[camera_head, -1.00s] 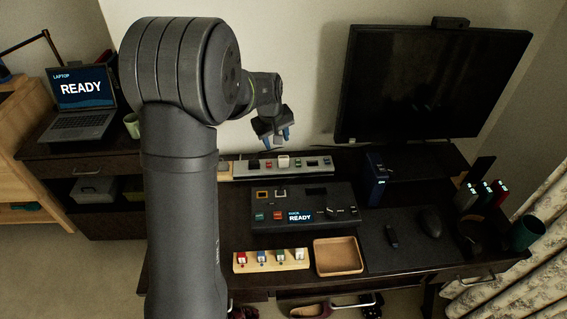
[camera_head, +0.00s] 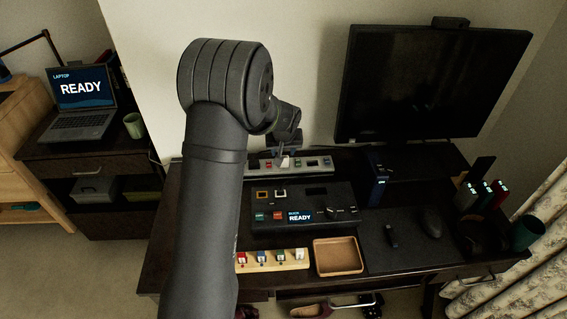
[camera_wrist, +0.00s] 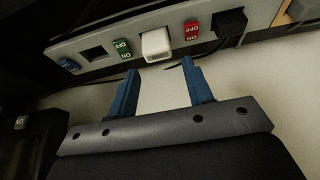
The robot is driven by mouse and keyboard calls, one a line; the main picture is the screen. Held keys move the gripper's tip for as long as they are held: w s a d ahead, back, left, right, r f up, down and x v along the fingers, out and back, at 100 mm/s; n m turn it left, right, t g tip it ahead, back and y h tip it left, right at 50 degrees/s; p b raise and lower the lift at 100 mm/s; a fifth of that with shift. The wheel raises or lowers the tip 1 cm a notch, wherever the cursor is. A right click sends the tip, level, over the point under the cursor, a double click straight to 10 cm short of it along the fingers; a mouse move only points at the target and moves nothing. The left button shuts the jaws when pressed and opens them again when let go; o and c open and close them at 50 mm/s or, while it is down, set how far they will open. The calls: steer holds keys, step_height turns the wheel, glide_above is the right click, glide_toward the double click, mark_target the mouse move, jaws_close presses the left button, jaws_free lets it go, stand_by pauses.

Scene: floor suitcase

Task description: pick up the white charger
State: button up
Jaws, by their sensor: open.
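The white charger (camera_wrist: 156,43) is plugged into the grey power strip (camera_wrist: 108,37) in the wrist view, between a green switch and a red switch. It also shows in the head view (camera_head: 285,162), at the back of the desk just below my gripper. In the wrist view my gripper (camera_wrist: 160,66) is open, its two blue fingers apart and empty. The fingertips point at the charger, one on each side of its line and a little short of it. In the head view, the arm hides part of the strip and the gripper's fingers are hard to make out.
A black plug (camera_wrist: 231,23) sits in the strip close to the charger. The dark dock (camera_head: 318,205) stands in front of the strip. A wooden tray (camera_head: 338,257) and a monitor (camera_head: 434,85) are to the right. A laptop (camera_head: 80,103) is at the left.

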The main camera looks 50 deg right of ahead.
mark_target(283, 164)
steer(key=shift+s+x, duration=0.15)
steer(key=shift+x, duration=1.35)
steer(key=shift+s+x, duration=0.2)
steer(key=shift+x, duration=1.35)
steer(key=shift+a+f, duration=0.1)
steer(key=shift+a, duration=0.05)
steer(key=c, duration=0.8)
steer(key=shift+o, duration=0.2)
